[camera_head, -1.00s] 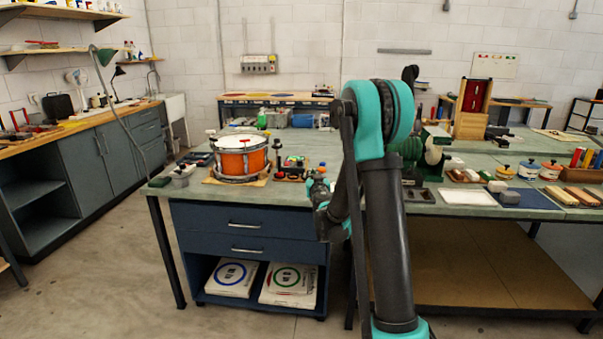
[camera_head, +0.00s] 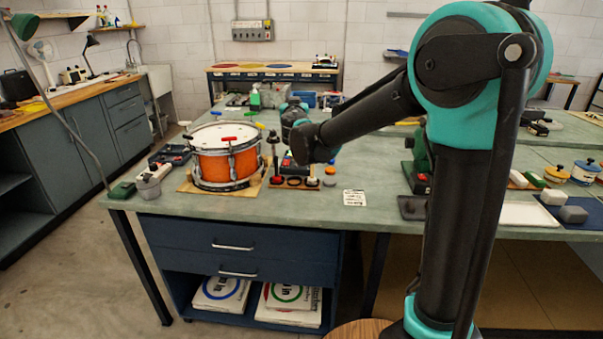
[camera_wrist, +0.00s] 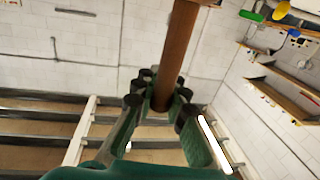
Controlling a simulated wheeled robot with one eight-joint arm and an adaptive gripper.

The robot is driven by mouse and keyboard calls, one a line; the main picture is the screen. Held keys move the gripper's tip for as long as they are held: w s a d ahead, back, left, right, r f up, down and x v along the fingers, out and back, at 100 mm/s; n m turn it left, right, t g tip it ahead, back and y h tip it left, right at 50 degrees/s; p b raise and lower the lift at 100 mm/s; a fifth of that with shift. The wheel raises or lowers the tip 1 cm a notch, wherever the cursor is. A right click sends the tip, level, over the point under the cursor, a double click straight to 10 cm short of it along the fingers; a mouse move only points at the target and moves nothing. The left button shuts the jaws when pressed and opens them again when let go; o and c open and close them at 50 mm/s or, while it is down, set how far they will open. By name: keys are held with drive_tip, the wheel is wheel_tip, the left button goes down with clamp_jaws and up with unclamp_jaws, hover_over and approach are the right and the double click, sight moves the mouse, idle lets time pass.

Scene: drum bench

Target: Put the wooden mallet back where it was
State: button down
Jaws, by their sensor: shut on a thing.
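My gripper (camera_wrist: 162,100) is shut around a brown wooden rod (camera_wrist: 176,48), which looks like the handle of the wooden mallet. The rod runs from between the green fingers to the top edge of the wrist view, and no mallet head shows there. In the head view my forearm reaches left over the bench (camera_head: 375,190), and the wrist part is folded beyond the elbow, to the right of the orange drum. The fingers and the mallet cannot be made out there. A small wooden rack (camera_head: 296,187) with round holes and dark upright pieces stands below the elbow.
The orange drum (camera_head: 225,165) sits on a wooden board, with red-handled pieces on it. Grey and green blocks lie left of it. A small white card (camera_head: 355,198) lies right of the rack, with bare bench around it. A white tray (camera_head: 527,214) lies further right.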

wheel_tip(320, 180, down, 20)
drive_tip(key=shift+r, duration=0.15)
idle(0.5)
drive_tip(key=shift+w, duration=0.1)
drive_tip(key=c, duration=1.5)
unclamp_jaws()
drive_tip(key=shift+c, duration=0.2)
drive_tip(key=s+d, duration=0.1)
drive_tip(key=s, duration=1.1)
drive_tip(key=shift+d, duration=0.25)
